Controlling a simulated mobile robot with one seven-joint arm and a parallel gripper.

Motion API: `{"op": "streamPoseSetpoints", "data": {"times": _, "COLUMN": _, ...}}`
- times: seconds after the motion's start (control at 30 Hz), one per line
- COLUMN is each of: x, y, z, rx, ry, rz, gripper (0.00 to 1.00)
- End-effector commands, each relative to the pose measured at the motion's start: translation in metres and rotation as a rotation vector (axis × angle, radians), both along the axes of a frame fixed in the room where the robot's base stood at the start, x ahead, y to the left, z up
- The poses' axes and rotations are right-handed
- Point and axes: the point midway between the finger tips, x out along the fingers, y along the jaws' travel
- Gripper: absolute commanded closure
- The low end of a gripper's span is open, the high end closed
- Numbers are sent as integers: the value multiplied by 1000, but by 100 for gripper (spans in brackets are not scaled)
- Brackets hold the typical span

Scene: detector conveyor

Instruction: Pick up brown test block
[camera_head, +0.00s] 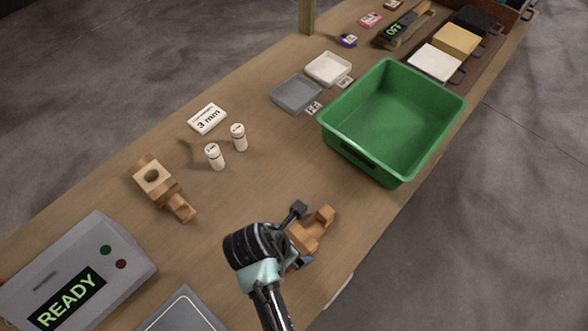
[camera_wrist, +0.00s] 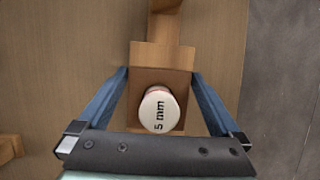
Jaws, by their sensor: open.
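Two brown wooden blocks show. One (camera_head: 322,220) lies near the front edge of the table, partly hidden by my gripper (camera_head: 302,236) in the head view. In the wrist view this block (camera_wrist: 160,55) has a square part and a narrower arm reaching away. A white round piece marked "5 mm" (camera_wrist: 159,110) sits on or in its square part. My gripper (camera_wrist: 160,82) is open, with one blue finger on each side of the square part; I cannot tell whether they touch it.
Two white cylinders (camera_head: 215,157) (camera_head: 239,138) stand behind, near a "3 mm" card (camera_head: 208,119). A green bin (camera_head: 345,150) stands at the right. A grey box reading "READY" (camera_head: 120,250) is at the left. Grey (camera_head: 283,98) and white (camera_head: 314,72) trays lie farther back.

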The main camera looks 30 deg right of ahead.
Motion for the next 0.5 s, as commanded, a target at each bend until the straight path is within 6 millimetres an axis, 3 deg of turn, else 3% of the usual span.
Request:
{"op": "streamPoseSetpoints", "data": {"times": 0.1, "x": 1, "y": -4, "z": -10, "rx": 1, "ry": 1, "rz": -1, "gripper": 0}}
{"op": "streamPoseSetpoints", "data": {"times": 0.33, "x": 1, "y": -4, "z": -11, "rx": 0, "ry": -1, "rz": -1, "gripper": 0}}
{"op": "streamPoseSetpoints", "data": {"times": 0.37, "x": 1, "y": -4, "z": -11, "rx": 0, "ry": -1, "rz": -1, "gripper": 2}}
{"op": "streamPoseSetpoints", "data": {"times": 0.5, "x": 1, "y": -4, "z": -11, "rx": 0, "ry": -1, "rz": -1, "gripper": 27}}
